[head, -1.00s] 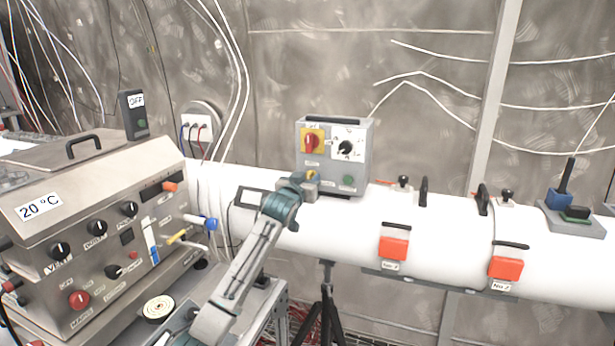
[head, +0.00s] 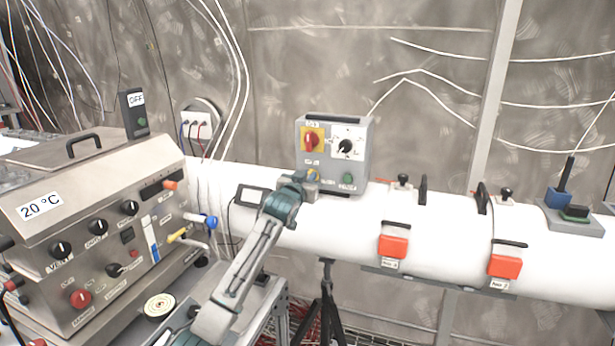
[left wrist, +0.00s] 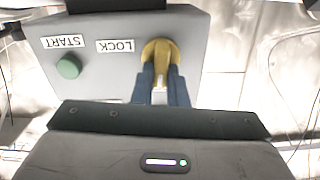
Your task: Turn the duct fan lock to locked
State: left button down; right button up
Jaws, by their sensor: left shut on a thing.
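The duct fan control box (head: 356,178) is a grey box on top of the white duct. It has a red knob on a yellow plate (head: 312,139), a black dial on a white plate (head: 347,146) and a green start button (head: 348,179). In the left wrist view the yellow lock (left wrist: 158,52) sits beside the LOCK label (left wrist: 116,46), with the green button (left wrist: 68,68) to its left. My left gripper (head: 308,178) is at the box's lower left; in the wrist view its dark fingers (left wrist: 161,86) are shut on the yellow lock. My right gripper is not in view.
The white duct (head: 455,225) runs across the middle, with red latches (head: 393,246) and black handles on it. A steel cabinet (head: 85,230) with knobs stands at the left. A black tripod (head: 326,305) stands below the duct.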

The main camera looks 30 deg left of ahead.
pick_arm(q)
jog(key=shift+w+d+f+m+p, duration=0.1)
jog(key=shift+d+f+m+p, duration=0.05)
jog(key=shift+m+p, duration=2.15)
jog(key=shift+s+d+f+m+p, duration=0.15)
jog(key=shift+m+p, duration=1.25)
jog(key=shift+m, duration=1.85)
jog(key=shift+w+d+f+m+p, duration=0.15)
jog(key=shift+m+p, duration=1.7)
jog(key=shift+m, duration=0.9)
jog(key=c, duration=1.4)
grip_release()
jog(key=shift+f, duration=0.1)
jog(key=shift+c, duration=0.2)
